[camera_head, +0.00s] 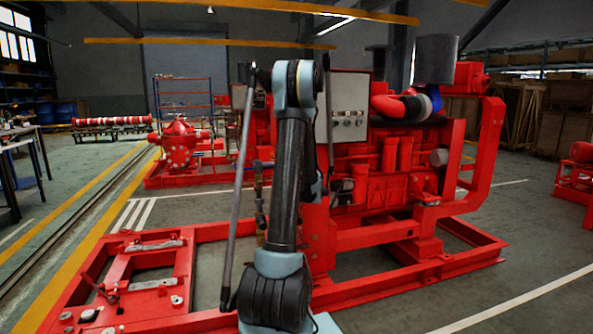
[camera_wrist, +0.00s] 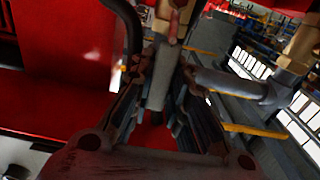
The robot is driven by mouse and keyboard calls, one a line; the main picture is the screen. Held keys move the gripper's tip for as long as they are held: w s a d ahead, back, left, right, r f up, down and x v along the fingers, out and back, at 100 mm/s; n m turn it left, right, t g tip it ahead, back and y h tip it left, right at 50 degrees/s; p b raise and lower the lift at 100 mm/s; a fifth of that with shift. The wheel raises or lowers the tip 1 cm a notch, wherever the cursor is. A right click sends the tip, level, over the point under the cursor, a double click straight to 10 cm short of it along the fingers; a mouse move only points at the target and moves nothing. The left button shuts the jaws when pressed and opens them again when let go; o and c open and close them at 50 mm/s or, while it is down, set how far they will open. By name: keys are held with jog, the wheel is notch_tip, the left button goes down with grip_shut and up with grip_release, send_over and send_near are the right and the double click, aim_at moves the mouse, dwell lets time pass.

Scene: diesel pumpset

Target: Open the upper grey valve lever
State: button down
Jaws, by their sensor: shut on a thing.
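In the wrist view my gripper (camera_wrist: 162,82) reaches up from the bottom, its two dark fingers close together around a narrow grey piece (camera_wrist: 158,88), which looks like the grey valve lever. The piece runs lengthwise between the fingers, toward a brass fitting (camera_wrist: 190,14) at the top. The fingers hide part of it, and how far the lever is turned cannot be told. In the head view my arm stands in front of the pumpset, and my gripper cannot be made out there. Brass and dark valve pipework (camera_head: 260,205) shows just left of the arm.
In the wrist view a grey cylindrical part (camera_wrist: 228,84) lies close right of the fingers, a dark hose (camera_wrist: 127,22) close left, and a red panel (camera_wrist: 62,60) beyond. In the head view the red engine frame (camera_head: 400,235) surrounds my arm; open floor lies right.

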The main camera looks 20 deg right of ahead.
jog(key=shift+s+a+f, duration=0.1)
jog(key=shift+s+a, duration=0.05)
jog(key=c, duration=1.5)
grip_release()
jog(key=s, duration=0.7)
jog(key=s+a, duration=0.1)
jog(key=s, duration=0.3)
jog(key=shift+s, duration=0.35)
jog(key=shift+a, duration=0.1)
